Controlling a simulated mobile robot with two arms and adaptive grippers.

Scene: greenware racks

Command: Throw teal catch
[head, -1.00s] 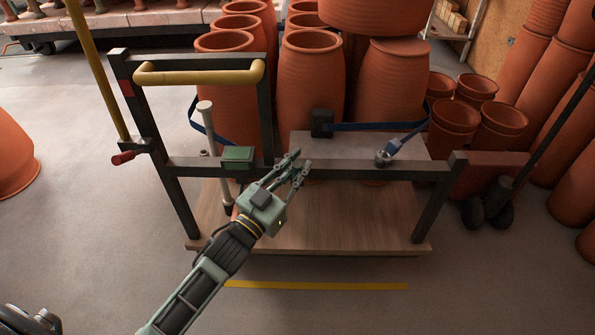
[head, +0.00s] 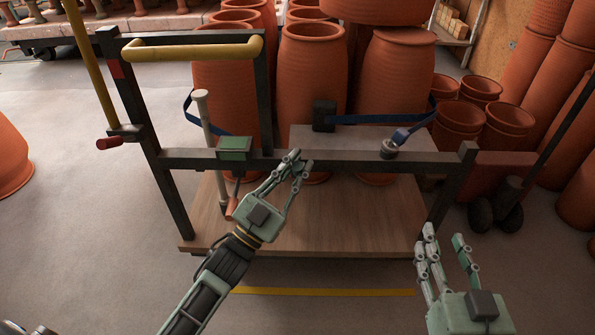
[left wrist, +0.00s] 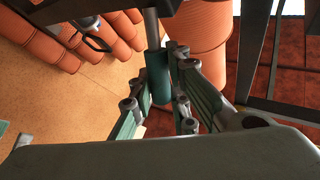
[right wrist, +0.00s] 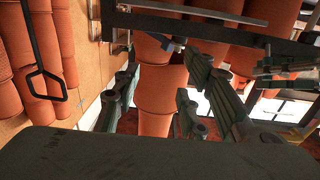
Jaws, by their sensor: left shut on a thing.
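My left gripper (head: 292,170) is at the front rail of the rack, right of a green box with a lever. In the left wrist view its fingers (left wrist: 158,100) are shut around a teal grip (left wrist: 157,78) on a grey rod. I take this to be the teal catch; in the head view the fingers hide it. My right gripper (head: 445,245) is open and empty, in front of the rack's right post. The right wrist view shows its fingers (right wrist: 150,100) wide apart with nothing between them.
The green box (head: 234,148) has an orange-tipped lever. A blue strap (head: 375,126) crosses tall clay pots (head: 313,80) on the wooden deck (head: 320,235). A yellow handle (head: 195,52) tops the rack's left side. Smaller pots (head: 457,125) stand at right.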

